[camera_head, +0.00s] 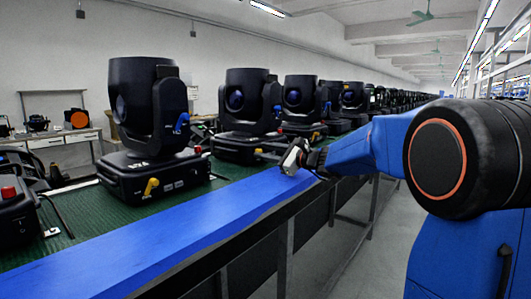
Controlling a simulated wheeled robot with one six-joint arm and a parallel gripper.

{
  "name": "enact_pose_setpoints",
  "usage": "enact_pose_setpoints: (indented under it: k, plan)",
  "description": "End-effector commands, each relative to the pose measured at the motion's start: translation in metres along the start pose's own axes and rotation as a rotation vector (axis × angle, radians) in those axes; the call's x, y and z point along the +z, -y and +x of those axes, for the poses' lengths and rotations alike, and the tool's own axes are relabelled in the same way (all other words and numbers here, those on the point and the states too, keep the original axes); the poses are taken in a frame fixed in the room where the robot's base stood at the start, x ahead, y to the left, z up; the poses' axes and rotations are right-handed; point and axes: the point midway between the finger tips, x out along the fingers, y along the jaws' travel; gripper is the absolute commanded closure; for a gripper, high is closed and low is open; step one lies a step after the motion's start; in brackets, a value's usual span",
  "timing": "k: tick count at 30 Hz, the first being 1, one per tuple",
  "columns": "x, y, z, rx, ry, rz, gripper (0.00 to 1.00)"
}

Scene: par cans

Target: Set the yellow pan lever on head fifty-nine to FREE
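The nearest black moving head (146,128) stands upright on the green bench top at left. A yellow lever (151,186) sticks out low on the front of its base, and a blue lever (182,122) sits on its yoke. White lettering on the base is too small to read surely, so I cannot tell which head is fifty-nine. A second head (247,110) behind it has a yellow part (258,151) low on its base. My gripper (290,156) is over the blue bench edge, right of the nearest head and apart from its lever. Its fingers are too small to judge.
A blue rail (150,235) runs along the bench's front edge. More heads (299,98) stand in a row farther back. A black unit with a red knob (10,205) and cable lies at far left. The aisle floor (345,235) at right is clear.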

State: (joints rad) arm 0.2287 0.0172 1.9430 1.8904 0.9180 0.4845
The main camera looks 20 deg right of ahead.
Motion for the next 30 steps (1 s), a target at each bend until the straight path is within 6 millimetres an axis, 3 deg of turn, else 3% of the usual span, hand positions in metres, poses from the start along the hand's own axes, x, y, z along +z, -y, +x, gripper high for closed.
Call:
enact_pose_setpoints:
  k: [8, 30]
  plan:
    - [0.000, 0.000, -0.010, 0.000, 0.000, -0.001, 0.68]
    - [-0.001, 0.001, -0.141, -0.003, -0.002, 0.000, 0.68]
